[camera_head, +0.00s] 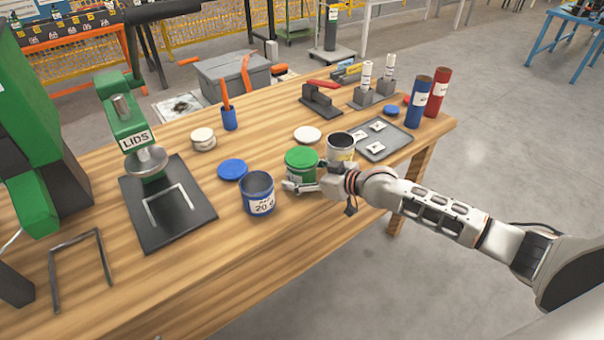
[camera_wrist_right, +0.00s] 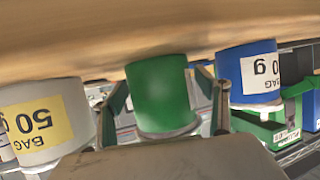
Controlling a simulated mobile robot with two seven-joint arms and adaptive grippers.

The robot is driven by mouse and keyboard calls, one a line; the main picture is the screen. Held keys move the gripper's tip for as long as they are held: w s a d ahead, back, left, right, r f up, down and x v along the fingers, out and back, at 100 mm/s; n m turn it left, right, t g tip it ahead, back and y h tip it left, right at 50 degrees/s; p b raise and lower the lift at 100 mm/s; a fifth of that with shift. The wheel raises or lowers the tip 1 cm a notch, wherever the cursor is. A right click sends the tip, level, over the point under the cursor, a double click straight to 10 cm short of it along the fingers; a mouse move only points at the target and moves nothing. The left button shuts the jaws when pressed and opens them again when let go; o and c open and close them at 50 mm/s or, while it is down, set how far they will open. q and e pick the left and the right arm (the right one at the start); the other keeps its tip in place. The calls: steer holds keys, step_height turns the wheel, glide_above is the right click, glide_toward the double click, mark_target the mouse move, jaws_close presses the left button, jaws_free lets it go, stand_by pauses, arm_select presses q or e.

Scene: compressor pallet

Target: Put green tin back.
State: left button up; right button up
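The green tin (camera_head: 301,165), with a green top, stands on the wooden table between an open blue tin (camera_head: 257,195) and a white-grey tin (camera_head: 341,148). My right gripper (camera_head: 308,188) is low at the tin's near side. In the right wrist view, which is upside down, the green tin (camera_wrist_right: 161,95) is between the fingers of the right gripper (camera_wrist_right: 166,100). Small gaps show beside the tin, so the fingers look open around it. The gripper hides part of the tin's lower side. My left gripper is not in view.
A blue lid (camera_head: 232,169) and a white lid (camera_head: 307,135) lie nearby. A green press marked LIDS (camera_head: 128,128) stands over a dark plate (camera_head: 165,228) at left. A grey tray (camera_head: 381,140) is at right. The neighbouring tins leave little room sideways.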

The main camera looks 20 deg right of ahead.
steer(key=shift+r, duration=0.1)
steer(key=p+v, duration=0.1)
steer(key=v, duration=1.1)
steer(key=s+a+f+n+h, duration=0.2)
steer(key=s+a+f, duration=0.3)
steer(key=s+a, duration=0.25)
steer(key=s+d+f+m+g+h, duration=0.15)
steer(key=s+d+g+h, duration=0.25)
steer(key=s+d+h, duration=1)
steer(key=s+a+f+m+t+y, duration=0.1)
steer(key=a+f+m+t+y, duration=0.2)
steer(key=a+f+y, duration=0.8)
step_height(320, 180, down, 2)
steer(key=shift+s+a+f+t, duration=0.2)
steer(key=shift+s+a+t, duration=0.15)
steer(key=shift+a, duration=0.3)
